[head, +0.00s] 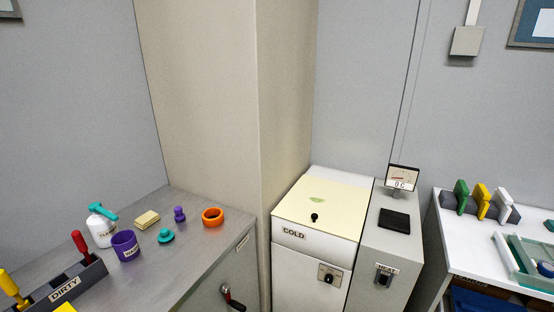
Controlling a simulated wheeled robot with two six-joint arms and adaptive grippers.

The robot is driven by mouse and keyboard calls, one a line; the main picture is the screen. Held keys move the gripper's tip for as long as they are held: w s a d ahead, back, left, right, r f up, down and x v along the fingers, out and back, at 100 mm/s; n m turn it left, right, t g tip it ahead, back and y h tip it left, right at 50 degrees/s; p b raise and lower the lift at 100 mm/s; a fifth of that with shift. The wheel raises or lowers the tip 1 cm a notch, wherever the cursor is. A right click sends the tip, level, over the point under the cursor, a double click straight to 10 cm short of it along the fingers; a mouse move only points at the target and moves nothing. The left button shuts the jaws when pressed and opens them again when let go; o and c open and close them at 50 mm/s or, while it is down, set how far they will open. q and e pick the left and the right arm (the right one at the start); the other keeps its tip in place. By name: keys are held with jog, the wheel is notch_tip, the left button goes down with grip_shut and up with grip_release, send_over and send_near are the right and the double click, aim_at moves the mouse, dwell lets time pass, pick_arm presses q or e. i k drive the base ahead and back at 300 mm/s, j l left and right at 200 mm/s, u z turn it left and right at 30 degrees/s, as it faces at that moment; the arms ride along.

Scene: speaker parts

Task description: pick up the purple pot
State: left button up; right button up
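The purple pot (125,246) stands upright on the grey counter at the lower left of the head view. It looks like a small open-topped cup with a pale label on its side. It is just behind the grey tray marked DIRTY and in front of the white spray bottle. Neither of my grippers shows in the head view.
On the counter (205,262) are a white bottle with a teal top (101,229), a sponge (147,220), a teal piece (166,236), a purple knob (179,214) and an orange ring (212,217). The DIRTY tray (88,282) holds red- and yellow-handled tools. A COLD cabinet (300,250) stands right.

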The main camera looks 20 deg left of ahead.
aim_at(125, 244)
jog(key=i+u, duration=0.25)
jog(key=u, duration=0.15)
jog(key=i+u, duration=0.2)
jog(key=u, duration=0.15)
jog(key=i+l+u, duration=0.1)
jog(key=u, duration=0.3)
jog(key=i+l+u, duration=0.35)
jog(key=k+j, duration=0.05)
jog(key=j, duration=0.05)
